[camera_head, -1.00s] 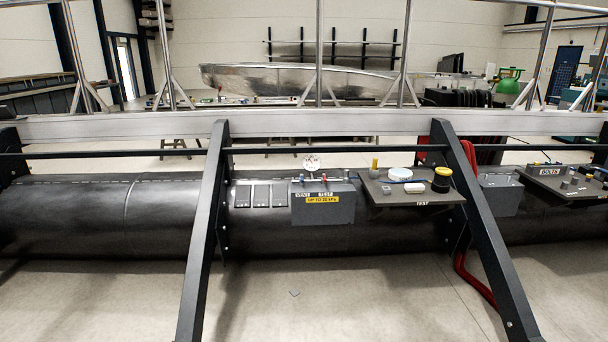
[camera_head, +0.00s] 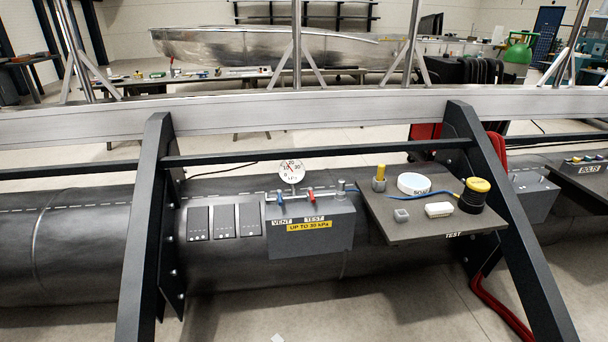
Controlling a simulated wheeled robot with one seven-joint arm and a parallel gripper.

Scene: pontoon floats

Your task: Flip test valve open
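The test valve (camera_head: 311,194) has a red lever and stands on top of a grey box (camera_head: 310,236) labelled VENT, TEST and UP TO 30 kPa. The lever looks roughly upright, but its exact angle is too small to tell. The vent valve (camera_head: 280,199) with a blue lever is to its left. A round white pressure gauge (camera_head: 291,171) stands behind and between them; its fine reading is unclear. The box sits against the black pontoon float (camera_head: 90,228). My gripper is not in view.
A dark shelf (camera_head: 405,234) labelled TEST, right of the box, holds a soap tub (camera_head: 413,184), a yellow-topped black container (camera_head: 474,195) and small parts. Slanted dark frame legs (camera_head: 146,230) flank the area. A dark rail (camera_head: 330,152) crosses behind the gauge.

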